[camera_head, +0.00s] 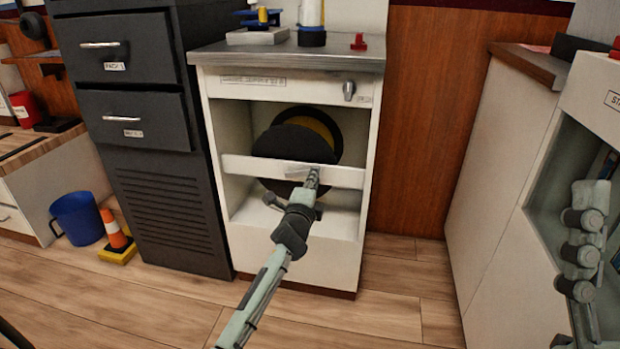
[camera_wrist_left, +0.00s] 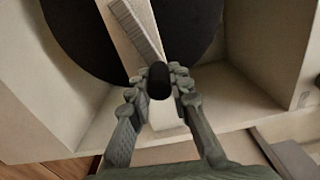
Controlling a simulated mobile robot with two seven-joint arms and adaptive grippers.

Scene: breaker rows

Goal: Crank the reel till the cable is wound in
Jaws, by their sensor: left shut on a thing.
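The reel (camera_head: 295,143), a large black disc with a yellow inner drum, sits in the recess of the white cabinet, behind a white crossbar (camera_head: 240,167). It also shows in the left wrist view (camera_wrist_left: 85,45). My left gripper (camera_head: 314,178) reaches in at the crossbar. In the left wrist view its fingers (camera_wrist_left: 160,78) are closed around a black rounded crank knob (camera_wrist_left: 158,82). A ribbed light-grey piece (camera_wrist_left: 136,25) lies along the white bar beyond the knob. The crank arm's join to the reel is hidden, and I cannot make out the cable.
A dark drawer cabinet (camera_head: 160,205) stands to the left, with a blue bucket (camera_head: 77,218) and an orange cone (camera_head: 113,230) beside it. A white counter unit (camera_head: 500,190) is on the right. Wooden floor (camera_head: 400,300) is clear in front.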

